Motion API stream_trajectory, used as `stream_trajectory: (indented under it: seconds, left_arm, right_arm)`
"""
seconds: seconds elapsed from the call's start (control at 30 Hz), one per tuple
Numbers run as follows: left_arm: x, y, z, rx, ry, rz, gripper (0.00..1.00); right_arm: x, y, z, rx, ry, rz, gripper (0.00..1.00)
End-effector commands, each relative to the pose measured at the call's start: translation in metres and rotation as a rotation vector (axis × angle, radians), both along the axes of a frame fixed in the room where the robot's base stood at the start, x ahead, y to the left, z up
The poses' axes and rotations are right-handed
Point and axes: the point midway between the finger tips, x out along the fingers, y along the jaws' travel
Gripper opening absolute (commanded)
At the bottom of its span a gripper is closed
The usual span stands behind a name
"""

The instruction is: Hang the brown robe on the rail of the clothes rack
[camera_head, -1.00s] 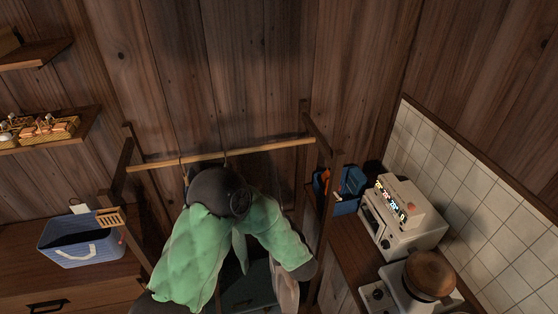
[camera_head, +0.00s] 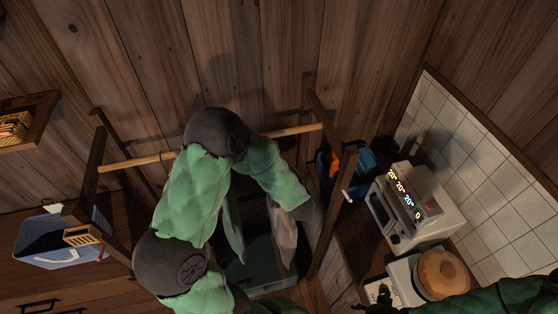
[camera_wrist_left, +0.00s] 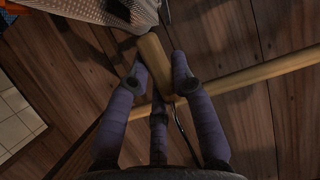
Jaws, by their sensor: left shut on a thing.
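The clothes rack's wooden rail (camera_head: 145,162) runs between two dark uprights in the head view, partly hidden by my left arm. The rail also crosses the left wrist view (camera_wrist_left: 260,75). There my left gripper (camera_wrist_left: 160,88) has its purple fingers shut on a wooden hanger part (camera_wrist_left: 153,58) with a thin metal hook (camera_wrist_left: 183,132). The hook is close to the rail; I cannot tell whether it is over it. Greyish-brown cloth, apparently the robe (camera_head: 284,240), hangs below my left forearm. Woven cloth shows at the top of the wrist view (camera_wrist_left: 95,10). My left gripper is hidden in the head view.
A blue basket (camera_head: 45,240) stands on the left cabinet. Right of the rack are a blue holder (camera_head: 360,165), a white appliance (camera_head: 415,215) and a wooden-lidded pot (camera_head: 442,272) on a counter. A green-sleeved arm of mine shows at bottom right.

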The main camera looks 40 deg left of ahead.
Motion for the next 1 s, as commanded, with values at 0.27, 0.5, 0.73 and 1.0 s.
stream_trajectory:
  seconds: [0.27, 0.5, 0.73, 1.0]
  left_arm:
    - [0.010, 0.013, 0.001, 0.002, -0.004, 0.002, 0.00]
    - [0.020, 0.025, 0.001, 0.002, -0.004, 0.002, 0.00]
    - [0.029, 0.037, 0.001, 0.002, -0.004, 0.002, 0.00]
    - [0.040, 0.050, 0.001, 0.002, -0.004, 0.002, 0.00]
  right_arm:
    - [0.000, 0.000, -0.003, 0.000, 0.000, 0.000, 0.51]
    - [0.000, 0.000, -0.006, 0.000, 0.000, 0.000, 0.51]
    - [0.000, 0.000, -0.008, 0.000, 0.000, 0.000, 0.51]
    - [0.000, 0.000, -0.011, 0.000, 0.000, 0.000, 0.51]
